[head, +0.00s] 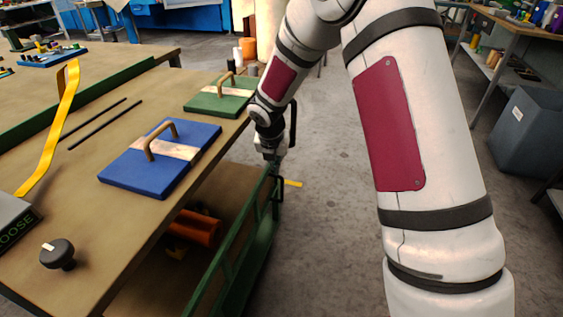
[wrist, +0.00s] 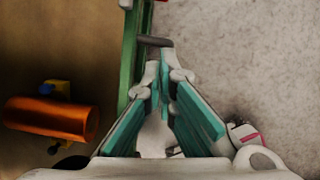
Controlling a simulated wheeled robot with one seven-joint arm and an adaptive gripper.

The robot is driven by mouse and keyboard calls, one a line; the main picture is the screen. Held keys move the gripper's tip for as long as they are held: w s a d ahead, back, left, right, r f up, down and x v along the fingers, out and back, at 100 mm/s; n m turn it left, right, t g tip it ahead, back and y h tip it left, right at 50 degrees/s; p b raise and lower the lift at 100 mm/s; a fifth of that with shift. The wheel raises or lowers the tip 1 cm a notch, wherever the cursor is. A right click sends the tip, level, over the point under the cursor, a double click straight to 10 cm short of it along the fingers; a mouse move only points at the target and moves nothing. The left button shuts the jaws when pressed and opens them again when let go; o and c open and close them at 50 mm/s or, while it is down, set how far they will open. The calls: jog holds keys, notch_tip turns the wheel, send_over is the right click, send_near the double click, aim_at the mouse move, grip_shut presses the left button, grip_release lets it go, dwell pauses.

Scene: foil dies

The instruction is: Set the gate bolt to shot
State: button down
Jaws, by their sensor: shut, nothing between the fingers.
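The green gate (head: 226,245) runs along the right side of the table, below the tabletop edge. In the wrist view its green rail (wrist: 128,62) runs upward just left of the fingers. A dark, short bar (wrist: 155,41), which looks like the bolt's handle, sticks out to the right from the rail just beyond the fingertips. Whether the fingertips touch it I cannot tell. My gripper (wrist: 160,78) is shut and empty, its tips together. In the head view my gripper (head: 272,152) points down at the gate's far end, and the bolt is hidden or too small to make out.
The table (head: 75,205) holds a blue die (head: 130,180) and a green die (head: 210,103), each with a handle, and a black knob (head: 57,254). An orange roll (wrist: 50,118) lies on the shelf beneath. Open grey floor (head: 325,230) lies right of the gate.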

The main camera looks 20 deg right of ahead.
jog(key=p+v, duration=0.2)
jog(key=v, duration=0.7)
jog(key=shift+w+p, duration=0.2)
jog(key=shift+p, duration=0.2)
jog(key=shift+r, duration=0.1)
jog(key=s+d+r+m+g+h, duration=0.1)
jog(key=s+d+r+m, duration=0.2)
jog(key=s+r+m, duration=0.5)
jog(key=s+d+r+m+h, duration=0.1)
jog(key=s+d+r+m, duration=0.1)
jog(key=s+r+m, duration=0.65)
jog(key=s+a+m+g+y, duration=0.1)
jog(key=s+m+y, duration=0.1)
jog(key=s+m, duration=0.8)
jog(key=s+a+m+y, duration=0.2)
jog(key=s+m, duration=0.2)
jog(key=s, duration=1.2)
notch_tip(320, 180, up, 21)
jog(key=t+p, duration=0.3)
jog(key=p, duration=1.5)
jog(key=shift+f, duration=0.25)
